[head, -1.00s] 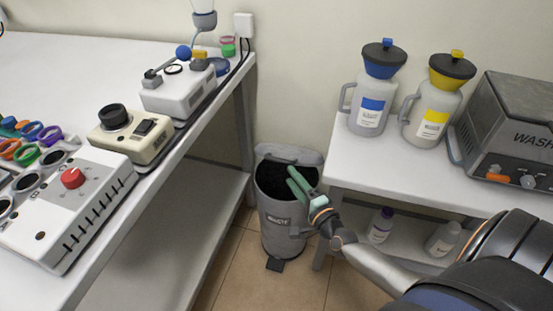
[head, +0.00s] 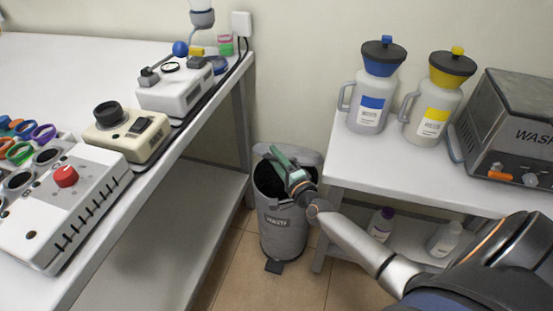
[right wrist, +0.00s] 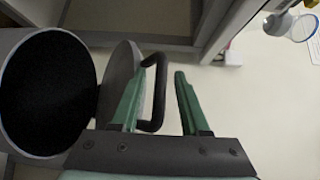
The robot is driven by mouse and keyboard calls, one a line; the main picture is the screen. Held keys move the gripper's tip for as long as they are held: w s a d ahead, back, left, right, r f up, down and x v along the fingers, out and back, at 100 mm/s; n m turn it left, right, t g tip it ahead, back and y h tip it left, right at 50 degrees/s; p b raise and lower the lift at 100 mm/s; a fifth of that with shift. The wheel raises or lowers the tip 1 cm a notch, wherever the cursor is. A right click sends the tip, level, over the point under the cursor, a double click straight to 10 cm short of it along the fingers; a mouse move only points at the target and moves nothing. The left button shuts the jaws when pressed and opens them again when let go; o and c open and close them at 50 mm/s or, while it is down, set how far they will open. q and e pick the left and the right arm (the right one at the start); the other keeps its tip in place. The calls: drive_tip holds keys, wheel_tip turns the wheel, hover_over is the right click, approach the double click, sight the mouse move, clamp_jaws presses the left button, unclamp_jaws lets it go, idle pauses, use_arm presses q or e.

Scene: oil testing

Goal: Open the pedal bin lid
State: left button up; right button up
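The grey pedal bin (head: 285,232) stands on the floor between the two tables, and its dark opening shows. Its lid (head: 305,158) is up at the back of the bin. The foot pedal (head: 274,267) is at the bin's front bottom. My right gripper (head: 275,150) is over the bin opening, in front of the raised lid. In the right wrist view the bin rim (right wrist: 92,60) is at left, and the lid (right wrist: 118,78) stands edge-on beside it. The lid's dark handle (right wrist: 158,110) shows between the open green fingers of my right gripper (right wrist: 161,73). My left gripper is out of view.
The left table (head: 70,62) holds test instruments. The right table (head: 400,170) holds blue and yellow labelled jugs and a washer (head: 515,125); bottles stand on its lower shelf. Tiled floor (head: 240,285) is free in front of the bin.

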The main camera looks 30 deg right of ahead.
clamp_jaws()
idle(1.2)
